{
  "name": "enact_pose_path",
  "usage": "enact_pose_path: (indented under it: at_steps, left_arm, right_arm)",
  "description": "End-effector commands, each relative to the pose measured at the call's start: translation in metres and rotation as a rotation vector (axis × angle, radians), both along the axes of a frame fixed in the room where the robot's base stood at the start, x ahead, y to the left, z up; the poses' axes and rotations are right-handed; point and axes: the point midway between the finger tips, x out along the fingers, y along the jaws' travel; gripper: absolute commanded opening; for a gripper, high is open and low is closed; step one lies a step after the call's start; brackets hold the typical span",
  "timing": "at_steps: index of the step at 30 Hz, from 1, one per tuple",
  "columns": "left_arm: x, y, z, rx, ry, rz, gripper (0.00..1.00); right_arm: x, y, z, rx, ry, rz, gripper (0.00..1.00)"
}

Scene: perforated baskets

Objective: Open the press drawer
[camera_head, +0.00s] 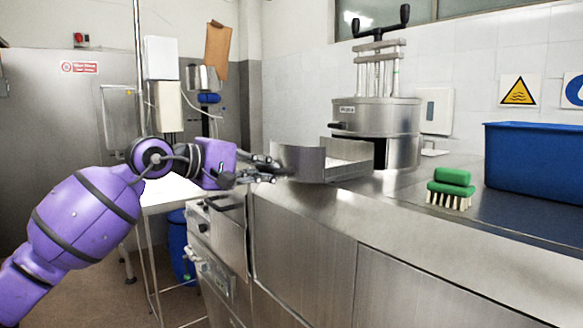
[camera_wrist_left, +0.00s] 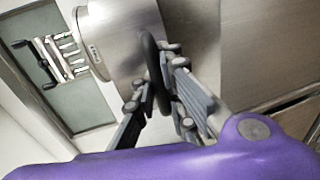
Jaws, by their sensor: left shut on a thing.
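The press (camera_head: 375,117) is a steel cylinder with a screw frame and black crank on top, standing on the counter. Its steel drawer (camera_head: 299,161) has a curved front and sticks out to the left of the press, with a gap showing at the press's lower body. My left gripper (camera_head: 270,168) is at the drawer's front. In the left wrist view its fingers are closed around the drawer's black curved handle (camera_wrist_left: 153,70), beside the steel front (camera_wrist_left: 128,32). My right gripper is in neither view.
A green brush (camera_head: 451,184) and a blue basket (camera_head: 535,160) stand on the steel counter (camera_head: 400,210) to the right of the press. Steel cabinets (camera_head: 300,250) fill the space under the counter. Floor shows at the lower left.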

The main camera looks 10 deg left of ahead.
Motion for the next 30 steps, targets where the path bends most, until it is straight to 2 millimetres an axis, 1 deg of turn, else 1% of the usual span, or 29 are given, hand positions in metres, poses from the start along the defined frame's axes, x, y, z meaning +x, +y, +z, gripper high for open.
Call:
enact_pose_path:
  at_steps: [1, 3, 9, 15, 25, 26, 27, 30]
  left_arm:
    - [-0.007, 0.008, -0.001, 0.004, -0.004, 0.003, 0.0]
    - [-0.015, 0.015, -0.001, 0.003, -0.004, 0.003, 0.0]
    - [-0.031, 0.027, 0.001, 0.002, -0.005, 0.003, 0.0]
    - [-0.036, 0.032, 0.002, 0.0, -0.006, 0.003, 0.0]
    - [-0.036, 0.033, 0.002, 0.001, -0.003, 0.003, 0.0]
    - [-0.036, 0.033, 0.002, 0.001, -0.003, 0.003, 0.13]
    - [-0.036, 0.033, 0.002, 0.001, -0.003, 0.003, 0.18]
    - [-0.036, 0.032, 0.001, 0.0, -0.003, 0.004, 0.18]
  right_arm:
    - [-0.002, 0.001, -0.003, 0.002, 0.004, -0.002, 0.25]
    - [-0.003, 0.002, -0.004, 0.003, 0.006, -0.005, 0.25]
    - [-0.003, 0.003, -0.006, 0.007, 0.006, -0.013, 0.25]
    - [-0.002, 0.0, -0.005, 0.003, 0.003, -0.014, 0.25]
    - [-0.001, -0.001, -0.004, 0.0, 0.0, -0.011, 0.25]
    - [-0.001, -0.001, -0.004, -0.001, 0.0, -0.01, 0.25]
    - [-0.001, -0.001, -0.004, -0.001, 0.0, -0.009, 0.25]
    - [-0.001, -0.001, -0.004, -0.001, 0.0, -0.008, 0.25]
